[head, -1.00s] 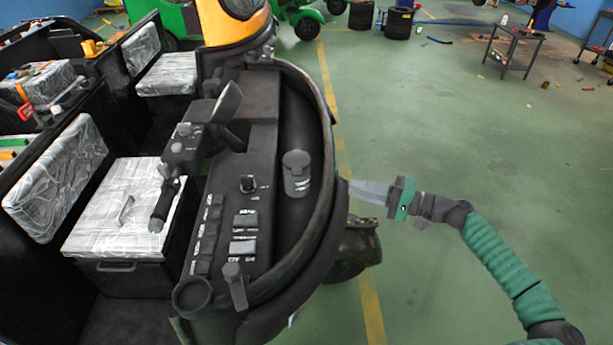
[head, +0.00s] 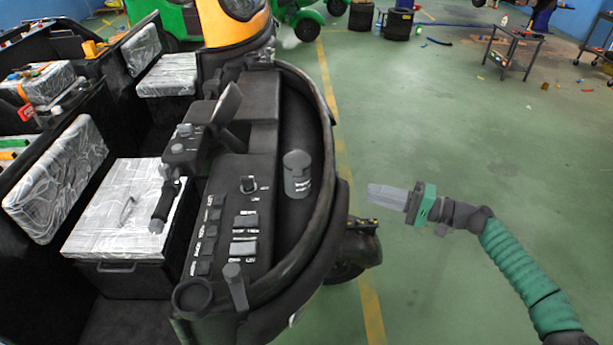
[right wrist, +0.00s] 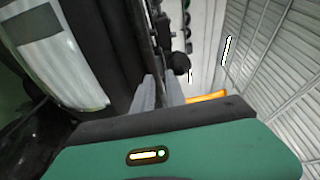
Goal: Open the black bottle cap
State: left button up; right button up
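A dark grey-black bottle (head: 297,182) stands upright in the tray at the right side of the rickshaw's dashboard. Its black cap (head: 297,158) is on top. My right gripper (head: 370,193) is to the right of the bottle, over the green floor, clear of the dashboard edge and pointing left. In the right wrist view its two grey fingers (right wrist: 160,85) show a gap with nothing between them. I cannot make out the bottle in that view. My left gripper is not in view.
The black dashboard (head: 225,215) has switches, a lever and a handlebar grip (head: 165,200). Its raised curved rim (head: 325,150) lies between the bottle and my right gripper. A plastic-wrapped seat (head: 120,205) is at left. The floor at right is open, with a metal cart (head: 510,50) far back.

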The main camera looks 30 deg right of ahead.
jog(key=b+v, duration=0.1)
jog(key=v, duration=1.6)
jog(key=shift+b, duration=0.35)
